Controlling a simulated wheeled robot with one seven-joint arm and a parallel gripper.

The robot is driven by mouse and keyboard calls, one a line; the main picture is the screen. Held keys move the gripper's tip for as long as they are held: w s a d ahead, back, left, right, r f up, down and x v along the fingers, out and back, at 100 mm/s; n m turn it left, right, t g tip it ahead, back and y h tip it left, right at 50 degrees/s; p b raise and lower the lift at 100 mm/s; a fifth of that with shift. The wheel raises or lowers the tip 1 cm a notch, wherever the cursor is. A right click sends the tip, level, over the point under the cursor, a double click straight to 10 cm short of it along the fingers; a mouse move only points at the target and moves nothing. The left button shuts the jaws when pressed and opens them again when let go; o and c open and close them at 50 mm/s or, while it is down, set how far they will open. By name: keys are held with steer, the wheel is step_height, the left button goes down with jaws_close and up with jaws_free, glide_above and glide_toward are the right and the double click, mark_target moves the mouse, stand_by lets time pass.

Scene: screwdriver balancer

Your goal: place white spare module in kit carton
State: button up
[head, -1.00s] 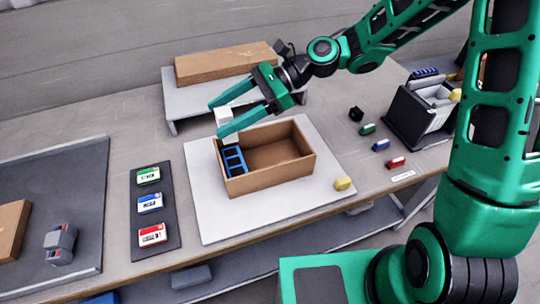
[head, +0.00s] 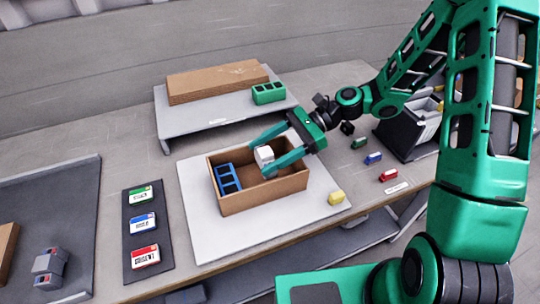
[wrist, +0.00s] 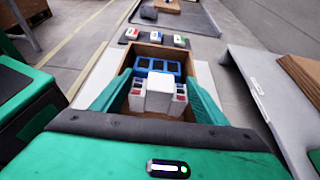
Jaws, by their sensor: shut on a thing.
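My gripper (head: 277,153) is shut on the white spare module (head: 264,155) and holds it over the right part of the kit carton (head: 265,195). In the wrist view the white module (wrist: 159,92) sits between the two green fingers, with the open carton (wrist: 188,112) below and around it. How far it is below the carton's rim I cannot tell. A blue slotted holder (head: 227,179) stands inside the carton at its left end, apart from the module; it also shows in the wrist view (wrist: 158,66).
A raised shelf (head: 190,121) behind bears a long brown box (head: 218,82) and a green holder (head: 268,93). Three labelled cards lie on a dark strip (head: 150,277) at left.

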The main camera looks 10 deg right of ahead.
steer(key=shift+f, duration=0.8)
steer(key=shift+f, duration=0.35)
steer(key=shift+f, duration=0.2)
steer(key=o, duration=0.9)
steer(key=shift+r, duration=0.3)
steer(key=v, duration=1.2)
steer(key=shift+r, duration=0.35)
